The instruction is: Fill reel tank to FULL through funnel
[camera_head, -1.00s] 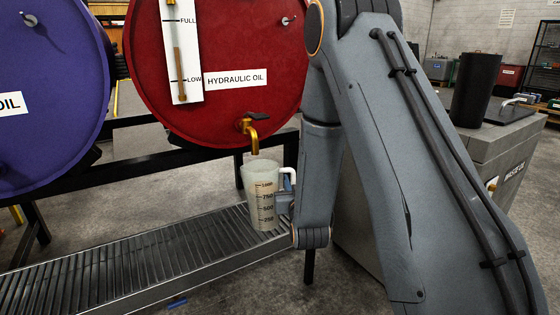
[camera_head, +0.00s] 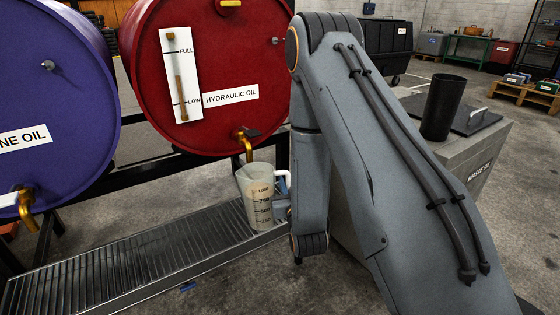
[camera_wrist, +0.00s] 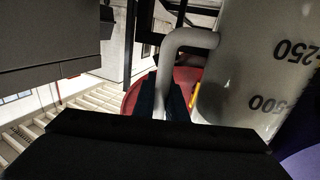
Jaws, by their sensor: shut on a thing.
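A translucent measuring jug (camera_head: 260,205) with black graduations stands out in front of the red drum, its mouth close below the drum's brass tap (camera_head: 246,143). My gripper (camera_head: 282,209) is shut on the jug's white handle at its right side; the handle (camera_wrist: 184,46) and the jug wall (camera_wrist: 245,80) also show in the wrist view. The jug looks slightly tilted and has a beige tint inside; its exact level is unclear. The red hydraulic oil drum (camera_head: 222,55) carries a gauge (camera_head: 181,80) marked FULL and LOW. No reel tank or funnel can be made out.
A slatted drip tray (camera_head: 130,255) runs below the drums. A purple drum (camera_head: 55,110) with its own tap stands at left. At right, a grey waste oil box (camera_head: 465,150) bears a black cylinder (camera_head: 442,105). Open concrete floor lies farther back at right.

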